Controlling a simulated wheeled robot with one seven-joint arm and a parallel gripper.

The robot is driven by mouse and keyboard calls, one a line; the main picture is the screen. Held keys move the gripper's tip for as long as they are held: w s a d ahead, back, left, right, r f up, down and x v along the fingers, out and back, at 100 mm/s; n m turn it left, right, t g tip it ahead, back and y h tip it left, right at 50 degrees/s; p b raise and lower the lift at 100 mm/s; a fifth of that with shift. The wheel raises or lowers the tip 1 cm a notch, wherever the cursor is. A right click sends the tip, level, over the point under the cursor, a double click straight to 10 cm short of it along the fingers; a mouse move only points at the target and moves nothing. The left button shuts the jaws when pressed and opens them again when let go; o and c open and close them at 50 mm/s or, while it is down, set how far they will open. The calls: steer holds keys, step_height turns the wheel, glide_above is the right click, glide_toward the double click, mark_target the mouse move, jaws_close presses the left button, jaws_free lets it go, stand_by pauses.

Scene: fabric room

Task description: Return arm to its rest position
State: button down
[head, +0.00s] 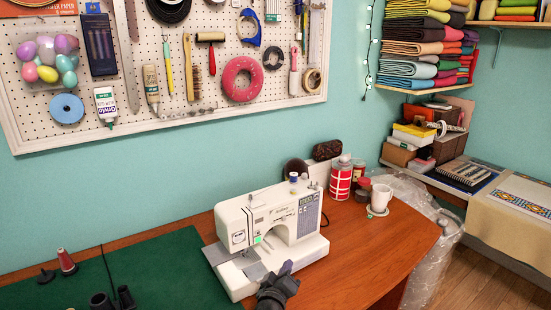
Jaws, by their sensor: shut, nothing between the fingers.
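My gripper (286,269) shows as a dark grey shape at the bottom centre of the head view. Its fingers are shut with nothing between them. It is in front of the lower front of a white sewing machine (262,226) and hides a small part of the machine and the table. I cannot tell whether it touches the machine. Most of my arm is out of view below.
The wooden table (365,258) is bare right of the machine. A white mug (380,198) and a red-and-white can (340,180) stand behind. A pegboard (205,65) hangs above; folded fabrics (415,48) fill a shelf.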

steer(key=d+f+m+g, duration=0.1)
steer(key=d, duration=0.1)
steer(key=s+d+f+m+g+h, duration=0.1)
steer(key=d+f, duration=0.1)
steer(key=d+f+g, duration=0.1)
steer(key=d+g, duration=0.1)
steer(key=shift+s+d+f+m, duration=0.25)
steer(key=shift+d+m, duration=0.15)
steer(key=s+d+f+m+g, duration=0.2)
steer(key=s+d+f+g, duration=0.1)
steer(key=shift+d+f, duration=0.2)
steer(key=shift+d, duration=0.1)
steer(key=s+g, duration=0.1)
steer(key=s+f+g, duration=0.1)
steer(key=s+d+m+y, duration=0.1)
steer(key=shift+s+d+f+g, duration=0.1)
steer(key=shift+s+f+g, duration=0.1)
steer(key=shift+g, duration=0.2)
steer(key=s+d+r+g+y, duration=0.2)
steer(key=s+r+g+y, duration=0.25)
steer(key=s+r, duration=1)
steer(key=w+p+v, duration=0.1)
steer(key=p+v, duration=1.1)
steer(key=p, duration=0.2)
steer(key=shift+d+r, duration=0.15)
steer(key=shift+r, duration=0.05)
steer(key=shift+y, duration=0.25)
